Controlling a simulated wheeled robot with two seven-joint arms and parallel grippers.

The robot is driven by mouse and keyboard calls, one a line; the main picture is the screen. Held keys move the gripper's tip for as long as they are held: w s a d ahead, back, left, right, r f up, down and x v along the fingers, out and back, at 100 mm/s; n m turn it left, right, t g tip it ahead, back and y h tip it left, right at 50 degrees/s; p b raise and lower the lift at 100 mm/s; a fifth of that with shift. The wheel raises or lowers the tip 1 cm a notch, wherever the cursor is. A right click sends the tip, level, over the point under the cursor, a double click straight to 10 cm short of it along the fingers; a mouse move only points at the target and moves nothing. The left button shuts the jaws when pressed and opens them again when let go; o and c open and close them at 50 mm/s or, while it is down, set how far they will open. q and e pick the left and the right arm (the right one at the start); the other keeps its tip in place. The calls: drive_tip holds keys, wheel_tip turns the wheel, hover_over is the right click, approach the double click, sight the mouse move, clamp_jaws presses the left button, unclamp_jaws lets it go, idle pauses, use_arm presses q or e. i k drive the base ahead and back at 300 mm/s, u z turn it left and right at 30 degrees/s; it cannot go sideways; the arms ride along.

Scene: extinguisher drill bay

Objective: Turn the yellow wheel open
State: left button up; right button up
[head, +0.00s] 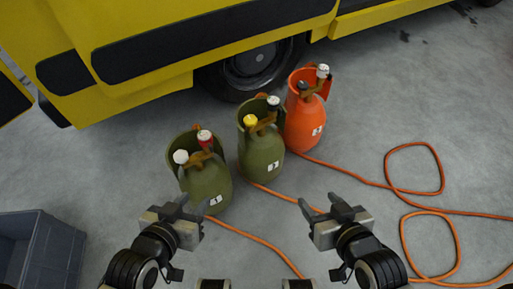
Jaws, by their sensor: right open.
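The yellow wheel (250,120) sits on top of the middle cylinder (262,155), which is olive green and stands upright on the floor. My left gripper (193,203) is open and empty, in front of the nearer green cylinder and left of the wheel. My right gripper (321,205) is open and empty, nearer to me than the wheel and to its right. Neither gripper touches the wheel.
Another green cylinder (208,187) with a white and a red knob stands at left. An orange cylinder (304,124) stands behind at right. Orange hoses (385,184) loop over the floor. A grey crate (52,255) is at lower left. A yellow vehicle (190,40) stands behind.

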sight(250, 120)
drive_tip(key=k, duration=0.6)
drive_tip(key=z, duration=0.4)
drive_tip(key=i, duration=0.95)
drive_tip(key=u, duration=0.6)
drive_tip(key=i, duration=0.6)
drive_tip(key=u, duration=0.45)
